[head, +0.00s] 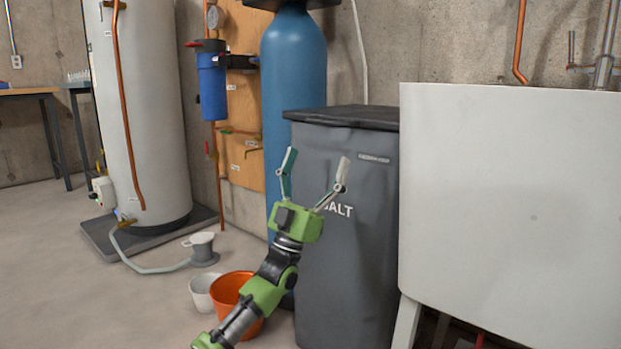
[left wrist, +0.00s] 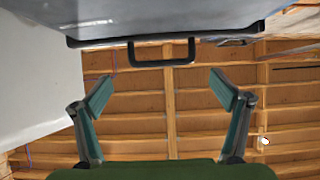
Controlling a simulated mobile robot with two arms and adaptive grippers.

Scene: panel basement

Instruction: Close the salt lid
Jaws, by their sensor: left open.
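The salt bin (head: 345,255) is a tall dark grey container marked "SALT", standing in the middle of the head view. Its dark lid (head: 345,116) lies flat across the top and looks down; I cannot tell whether a small gap is left. My left gripper (head: 317,158) is open and empty in front of the bin, fingers pointing up, below the lid's front edge. In the left wrist view the lid's edge (left wrist: 100,42) and a dark loop handle (left wrist: 162,63) show beyond the open fingertips, apart from them. My right gripper is not in view.
A large white basin (head: 510,200) stands close on the right of the bin. A blue tank (head: 293,75) is behind it. An orange bucket (head: 225,290) and a white bucket (head: 200,293) sit on the floor by my arm. Open floor lies to the left.

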